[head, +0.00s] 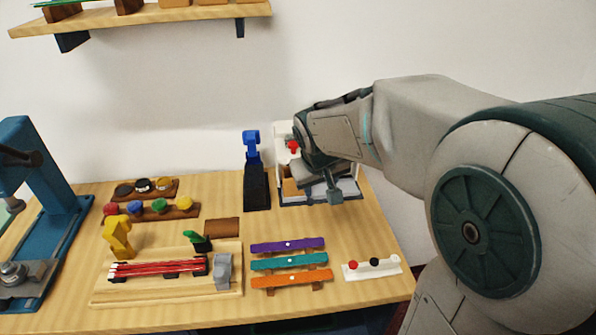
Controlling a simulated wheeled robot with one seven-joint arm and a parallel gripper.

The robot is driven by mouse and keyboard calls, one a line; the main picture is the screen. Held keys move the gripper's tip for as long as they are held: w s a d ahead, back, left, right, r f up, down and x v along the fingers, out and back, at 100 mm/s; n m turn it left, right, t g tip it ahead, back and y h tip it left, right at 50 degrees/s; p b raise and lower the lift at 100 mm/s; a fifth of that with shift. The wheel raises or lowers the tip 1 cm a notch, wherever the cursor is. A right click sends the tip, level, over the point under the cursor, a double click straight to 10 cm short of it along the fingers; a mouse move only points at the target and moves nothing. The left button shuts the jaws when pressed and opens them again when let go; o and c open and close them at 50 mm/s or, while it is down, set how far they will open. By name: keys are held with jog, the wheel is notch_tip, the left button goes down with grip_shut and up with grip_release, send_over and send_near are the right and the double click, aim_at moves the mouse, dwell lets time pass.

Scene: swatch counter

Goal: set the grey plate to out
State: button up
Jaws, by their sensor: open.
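A small grey upright piece (222,271), which looks like the grey plate, stands at the right end of a pale wooden board (165,296). It is beside the ends of red rods (158,268) that lie along the board. Any marking for out is too small to read. My gripper (322,190) is open at the back right, over or in front of a white, open-fronted box (283,130). It is well apart from the grey piece, to its upper right. My gripper and wrist hide part of the box, and nothing clearly shows between the fingers.
A blue-topped black stand (256,185) rises left of the box. Purple (288,245), teal (289,261) and orange (292,279) bars lie right of the board. A white strip with knobs (371,268) is near the right edge. A blue press (45,215) stands left.

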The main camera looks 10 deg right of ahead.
send_near(310, 201)
jog(key=b+x, duration=0.1)
jog(key=x, duration=0.8)
jog(key=shift+w+f, duration=0.1)
jog(key=shift+b, duration=0.3)
grip_shut()
